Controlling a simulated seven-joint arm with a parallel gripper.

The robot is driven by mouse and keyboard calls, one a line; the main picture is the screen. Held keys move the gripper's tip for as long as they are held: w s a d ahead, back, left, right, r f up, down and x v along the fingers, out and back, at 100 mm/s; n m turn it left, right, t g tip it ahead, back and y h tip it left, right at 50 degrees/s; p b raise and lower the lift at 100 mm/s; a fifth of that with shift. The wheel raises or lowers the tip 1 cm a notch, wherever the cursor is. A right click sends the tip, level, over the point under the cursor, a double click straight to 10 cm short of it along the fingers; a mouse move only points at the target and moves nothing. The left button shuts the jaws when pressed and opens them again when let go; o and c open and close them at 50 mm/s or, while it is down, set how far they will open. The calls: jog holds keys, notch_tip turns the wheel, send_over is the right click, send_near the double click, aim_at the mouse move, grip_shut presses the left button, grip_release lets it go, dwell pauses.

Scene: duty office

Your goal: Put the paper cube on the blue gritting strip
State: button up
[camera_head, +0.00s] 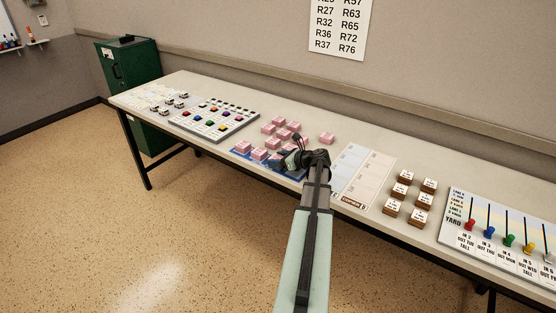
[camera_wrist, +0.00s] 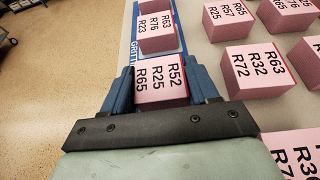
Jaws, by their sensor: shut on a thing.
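The paper cube (camera_wrist: 162,88), pink with R52, R25 and R65 on its top, is between the two blue fingers of my gripper (camera_wrist: 163,85). My gripper is shut on it. The blue gritting strip (camera_wrist: 131,54) runs beneath and beyond the cube in the wrist view; I cannot tell whether the cube touches it. Another pink cube (camera_wrist: 157,34), marked R63, R76 and R23, sits on the strip just ahead. In the head view, my gripper (camera_head: 291,160) is over the right part of the strip (camera_head: 236,152), and the held cube is mostly hidden there.
Several loose pink cubes (camera_wrist: 254,70) stand on the table right of the strip in the wrist view. A board with coloured pieces (camera_head: 214,119) lies to the left in the head view. A pale chart (camera_head: 358,172) and several brown blocks (camera_head: 420,201) are to the right.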

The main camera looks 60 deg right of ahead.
jog(key=shift+f, duration=0.15)
jog(key=o, duration=1.1)
jog(key=shift+c, duration=0.2)
jog(key=v, duration=1.2)
jog(key=shift+r, duration=0.2)
